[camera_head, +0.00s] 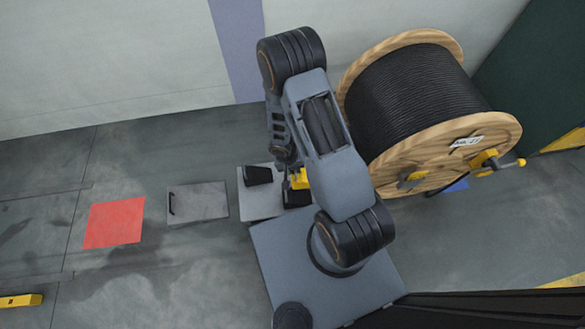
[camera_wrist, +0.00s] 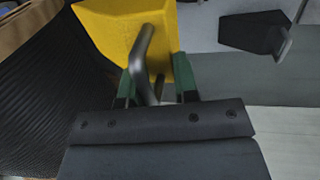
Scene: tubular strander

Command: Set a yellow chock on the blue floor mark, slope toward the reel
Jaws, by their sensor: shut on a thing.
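The yellow chock (camera_wrist: 105,28) fills the top of the wrist view, with a bent metal handle (camera_wrist: 140,50) on it. My gripper (camera_wrist: 158,80) is shut on this handle between its green fingers. In the head view the yellow chock (camera_head: 300,179) shows beside my arm, partly hidden by it. Which way its slope faces is unclear. The blue floor mark (camera_head: 457,185) shows at the right, partly hidden by the reel. The reel (camera_head: 415,98) is wound with black cable between wooden flanges and stands right of my arm. It also shows in the wrist view (camera_wrist: 45,95) at left.
A black block (camera_head: 257,175) sits on a pale plate (camera_head: 262,205) left of the chock; the block also shows in the wrist view (camera_wrist: 255,32). A grey plate with a handle (camera_head: 198,202) and a red floor square (camera_head: 115,222) lie further left. A yellow bar (camera_head: 20,300) is lower left.

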